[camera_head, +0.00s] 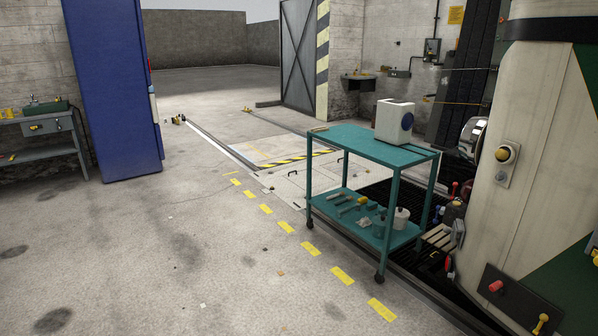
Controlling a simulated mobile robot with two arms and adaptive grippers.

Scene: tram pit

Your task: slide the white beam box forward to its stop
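A white box (391,118) with a round dark blue disc on its right-hand face stands upright on the top shelf of a teal wheeled cart (350,144). It sits toward the cart's far right side. I take it to be the white beam box. No stop can be made out on the cart top at this size. A small tan item (319,129) lies near the left far corner of the same shelf. Neither of my grippers shows in the head view.
The cart's lower shelf (345,212) holds tools and a white pot (401,218). A large cream and green vehicle (535,130) stands at the right beside a dark pit. Yellow floor dashes (310,248) run left of the cart. The floor at the left is mostly clear.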

